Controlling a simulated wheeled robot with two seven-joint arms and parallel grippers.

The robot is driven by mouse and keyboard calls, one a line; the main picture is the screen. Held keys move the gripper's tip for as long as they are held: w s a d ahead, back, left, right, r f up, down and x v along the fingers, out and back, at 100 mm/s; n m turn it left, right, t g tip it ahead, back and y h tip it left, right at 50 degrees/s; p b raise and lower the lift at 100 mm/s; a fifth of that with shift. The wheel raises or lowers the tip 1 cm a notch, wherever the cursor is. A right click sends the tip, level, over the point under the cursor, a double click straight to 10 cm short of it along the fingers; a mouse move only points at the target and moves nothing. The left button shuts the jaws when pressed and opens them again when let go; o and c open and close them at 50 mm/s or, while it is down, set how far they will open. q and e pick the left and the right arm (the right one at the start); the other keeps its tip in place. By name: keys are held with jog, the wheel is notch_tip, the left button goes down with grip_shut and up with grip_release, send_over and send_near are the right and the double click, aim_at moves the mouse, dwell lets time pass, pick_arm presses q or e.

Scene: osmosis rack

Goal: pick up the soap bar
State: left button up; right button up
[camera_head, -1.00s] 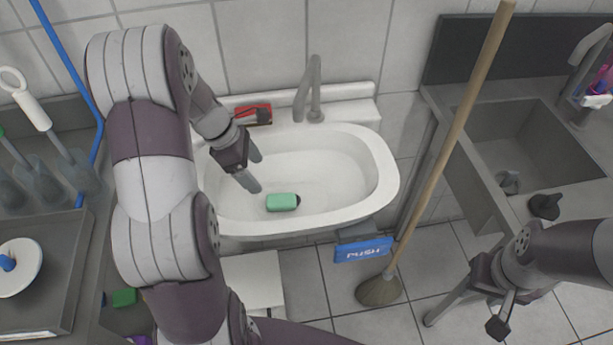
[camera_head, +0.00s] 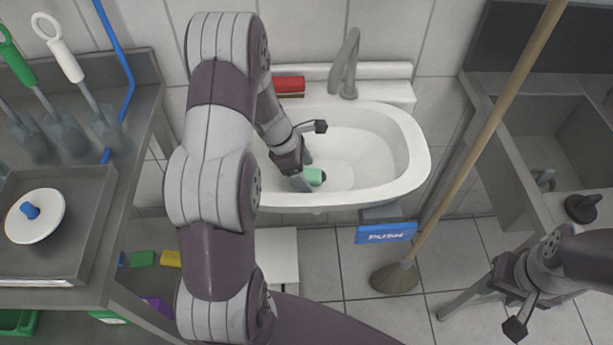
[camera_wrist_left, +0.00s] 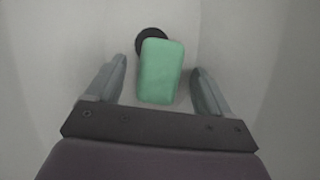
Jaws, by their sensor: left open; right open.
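The green soap bar (camera_head: 315,176) lies in the white sink basin, partly hidden behind my left gripper in the head view. In the left wrist view the soap bar (camera_wrist_left: 160,71) lies over part of the dark drain, between and slightly beyond the fingertips. My left gripper (camera_head: 305,172) is down in the basin, open; its two fingers (camera_wrist_left: 160,78) stand on either side of the soap with gaps. My right gripper (camera_head: 507,308) is open and empty, low at the right, away from the sink.
The sink (camera_head: 412,150) has a grey faucet (camera_head: 346,65) and a red item (camera_head: 289,85) on its back ledge. A blue PUSH pedal (camera_head: 386,233) is below. A metal counter with a tray (camera_head: 88,215) is at the left.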

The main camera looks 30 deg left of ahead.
pick_arm(q)
jog(key=c, duration=1.2)
jog(key=shift+r, duration=0.15)
